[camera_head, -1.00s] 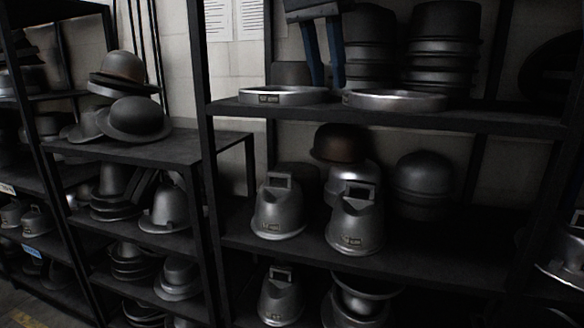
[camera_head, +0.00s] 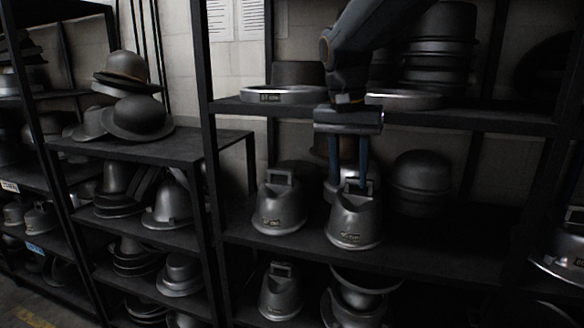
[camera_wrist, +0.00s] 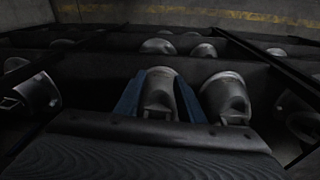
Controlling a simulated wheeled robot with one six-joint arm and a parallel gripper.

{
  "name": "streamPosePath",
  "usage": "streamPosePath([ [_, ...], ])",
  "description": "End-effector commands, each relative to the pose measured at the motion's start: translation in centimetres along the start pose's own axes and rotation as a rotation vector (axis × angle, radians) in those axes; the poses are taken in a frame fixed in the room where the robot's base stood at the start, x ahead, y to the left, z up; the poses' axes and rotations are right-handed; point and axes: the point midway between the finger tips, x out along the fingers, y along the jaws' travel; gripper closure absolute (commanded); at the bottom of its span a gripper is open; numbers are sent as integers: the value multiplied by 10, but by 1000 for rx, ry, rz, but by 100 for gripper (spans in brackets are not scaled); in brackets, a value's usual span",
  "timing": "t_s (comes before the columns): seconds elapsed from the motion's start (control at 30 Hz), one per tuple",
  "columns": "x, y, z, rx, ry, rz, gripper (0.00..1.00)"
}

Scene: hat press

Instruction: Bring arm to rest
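My gripper (camera_head: 349,180) points down in the head view, its two blue fingers spread apart. It is in front of the upper shelf, and its fingertips are near the handle of the right metal hat form (camera_head: 354,220) on the middle shelf. In the wrist view the fingers (camera_wrist: 160,100) stand either side of a grey metal form (camera_wrist: 161,88), with nothing visibly clamped. I cannot tell whether either finger touches the form.
A second handled form (camera_head: 279,207) stands to the left on the middle shelf (camera_head: 430,258). A metal ring (camera_head: 282,95) lies on the upper shelf (camera_head: 480,120); another is partly hidden by my arm. A rounded form (camera_head: 421,176) stands to the right. Dark posts frame the rack.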

Motion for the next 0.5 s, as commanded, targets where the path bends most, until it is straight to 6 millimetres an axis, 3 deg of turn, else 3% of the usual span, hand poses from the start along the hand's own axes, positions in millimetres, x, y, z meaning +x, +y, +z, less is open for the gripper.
streamPosePath([
  [0.03,30,14,13,-42,-21,-5,65],
  [0.2,120,58,66,-208,-56,-49,65],
  [0.33,171,91,112,-310,-68,-77,65],
  [0.5,206,119,157,-392,-68,-98,65],
])
